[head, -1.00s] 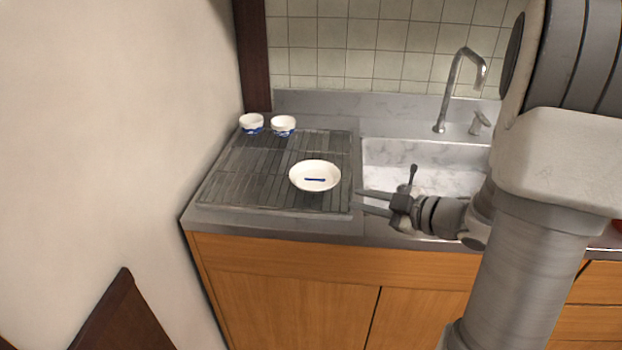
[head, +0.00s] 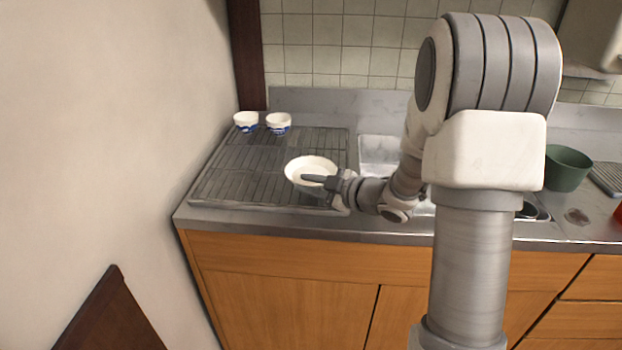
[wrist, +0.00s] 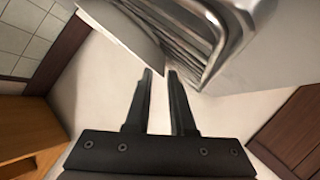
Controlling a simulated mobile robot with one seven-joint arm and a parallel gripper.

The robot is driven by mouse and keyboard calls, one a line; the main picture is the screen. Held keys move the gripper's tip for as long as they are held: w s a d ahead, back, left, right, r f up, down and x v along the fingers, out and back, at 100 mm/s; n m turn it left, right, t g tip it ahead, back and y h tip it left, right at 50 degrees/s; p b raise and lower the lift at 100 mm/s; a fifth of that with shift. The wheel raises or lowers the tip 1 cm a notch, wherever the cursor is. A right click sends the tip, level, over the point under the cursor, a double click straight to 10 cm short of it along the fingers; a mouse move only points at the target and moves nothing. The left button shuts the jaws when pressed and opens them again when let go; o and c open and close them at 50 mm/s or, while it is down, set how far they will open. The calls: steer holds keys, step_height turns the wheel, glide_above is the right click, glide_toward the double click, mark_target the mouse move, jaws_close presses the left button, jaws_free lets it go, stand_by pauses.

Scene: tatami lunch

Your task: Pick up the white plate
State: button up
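The white plate (head: 308,164) lies on the drying rack near the counter's front edge in the head view. My gripper (head: 308,180) is at the plate's front right side. One dark finger covers part of the plate's front; the other finger is hard to make out. In the wrist view, my gripper (wrist: 160,73) shows two fingers with a gap between them.
The wire rack (head: 240,165) lies left of the sink (head: 378,150). Two white-and-blue cups (head: 246,121) (head: 278,123) stand at its back. A wall rises close on the left. A green bowl (head: 567,168) stands on the counter at right.

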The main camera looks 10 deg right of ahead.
steer(key=x, duration=0.3)
steer(key=shift+s, duration=0.1)
jaws_close()
stand_by(1.3)
